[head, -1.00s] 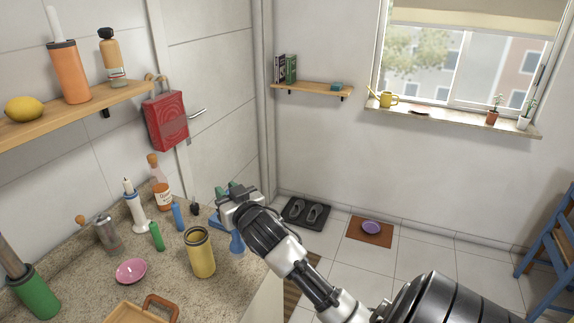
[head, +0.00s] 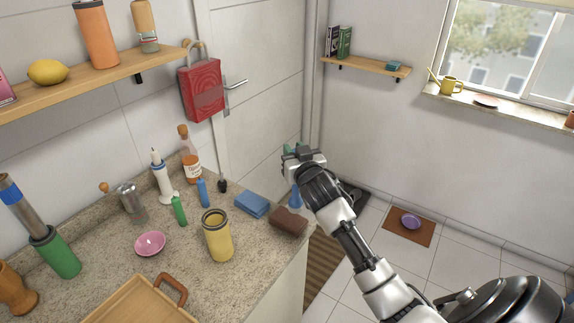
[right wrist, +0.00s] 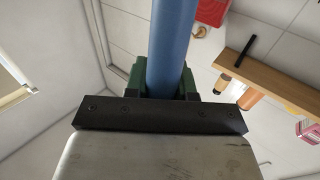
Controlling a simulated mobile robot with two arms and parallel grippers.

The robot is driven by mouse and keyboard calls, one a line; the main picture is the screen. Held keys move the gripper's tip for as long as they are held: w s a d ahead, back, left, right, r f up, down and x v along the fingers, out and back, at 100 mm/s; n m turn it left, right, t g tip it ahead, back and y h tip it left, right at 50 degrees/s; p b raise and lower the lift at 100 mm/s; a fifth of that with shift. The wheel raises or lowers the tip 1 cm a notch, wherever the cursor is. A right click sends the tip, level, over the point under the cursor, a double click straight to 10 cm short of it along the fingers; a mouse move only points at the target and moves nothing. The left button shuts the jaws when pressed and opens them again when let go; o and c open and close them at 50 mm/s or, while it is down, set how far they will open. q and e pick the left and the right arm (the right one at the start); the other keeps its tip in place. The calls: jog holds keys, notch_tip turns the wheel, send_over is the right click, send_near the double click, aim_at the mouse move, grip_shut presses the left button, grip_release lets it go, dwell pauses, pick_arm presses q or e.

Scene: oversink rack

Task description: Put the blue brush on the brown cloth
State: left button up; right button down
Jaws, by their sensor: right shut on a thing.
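My right gripper (head: 300,152) is shut on the blue brush (head: 295,198). In the right wrist view the brush's blue handle (right wrist: 172,45) stands between the green finger pads. In the head view the brush's wide end points down, and the gripper hides its upper part. The brown cloth (head: 288,222) lies folded near the counter's right edge. The brush appears just above and behind it in the picture; I cannot tell its exact height. My left gripper is not in view.
A blue cloth (head: 252,205) lies left of the brown cloth. A yellow canister (head: 217,238) stands in front of these. A pink bowl (head: 150,244), a green bottle (head: 179,210) and a wooden tray (head: 140,305) occupy the counter (head: 235,285) further left.

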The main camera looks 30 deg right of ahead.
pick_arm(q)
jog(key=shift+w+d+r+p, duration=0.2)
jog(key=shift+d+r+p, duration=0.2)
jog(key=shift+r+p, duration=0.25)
pick_arm(e)
notch_tip(320, 180, down, 6)
jog(key=w, duration=0.2)
jog(key=shift+w+a+r, duration=0.15)
jog(key=shift+w+a, duration=0.1)
jog(key=shift+a, duration=0.1)
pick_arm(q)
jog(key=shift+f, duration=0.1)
pick_arm(e)
jog(key=c, duration=0.9)
grip_release()
jog(key=shift+c, duration=0.2)
